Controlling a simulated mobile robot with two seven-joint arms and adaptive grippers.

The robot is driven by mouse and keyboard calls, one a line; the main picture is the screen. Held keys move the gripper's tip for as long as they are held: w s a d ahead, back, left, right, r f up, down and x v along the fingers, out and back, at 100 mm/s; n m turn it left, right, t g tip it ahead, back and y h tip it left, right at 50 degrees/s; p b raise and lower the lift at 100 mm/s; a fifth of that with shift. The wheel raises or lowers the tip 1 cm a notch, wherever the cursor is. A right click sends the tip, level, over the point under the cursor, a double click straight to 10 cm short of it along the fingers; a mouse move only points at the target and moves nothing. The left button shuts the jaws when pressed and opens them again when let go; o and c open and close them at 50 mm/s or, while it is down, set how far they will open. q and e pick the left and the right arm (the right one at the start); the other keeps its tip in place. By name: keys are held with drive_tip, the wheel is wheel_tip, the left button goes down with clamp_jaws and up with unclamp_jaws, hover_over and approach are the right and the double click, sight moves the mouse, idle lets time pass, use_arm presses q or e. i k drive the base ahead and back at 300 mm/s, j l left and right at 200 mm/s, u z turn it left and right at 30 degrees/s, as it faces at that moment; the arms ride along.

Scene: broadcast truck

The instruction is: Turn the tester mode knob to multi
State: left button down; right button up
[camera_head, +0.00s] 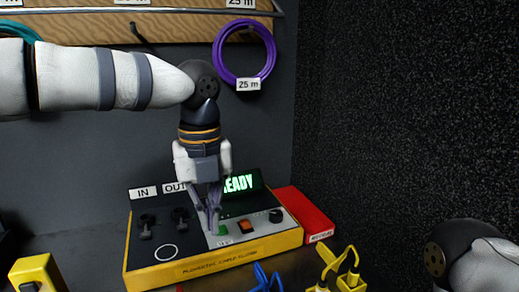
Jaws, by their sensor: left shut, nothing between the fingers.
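The tester (205,262) is a yellow box with a grey and black top panel. A lit green display (243,183) at its back reads "READY", its first letter partly hidden by my arm. A round black knob (275,216) sits at the panel's right; its mode labels are too small to read. Left of it are an orange switch (245,226) and a small green button (222,230). My left gripper (213,229) is shut and empty, pointing down at the middle of the panel, left of the green button; I cannot tell if it touches. My right gripper is out of view.
A red box (306,213) lies behind the tester's right side. Yellow-ended cables (343,270) and a blue cable (264,277) are in front. A purple cable coil (243,52) hangs on the back wall. A dark speckled wall (410,110) bounds the right.

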sight(276, 216)
drive_tip(key=k+j, duration=0.3)
drive_tip(key=k, duration=0.2)
drive_tip(key=k+j, duration=0.3)
drive_tip(key=k, duration=0.15)
drive_tip(key=k+j, duration=0.35)
drive_tip(key=k, duration=0.15)
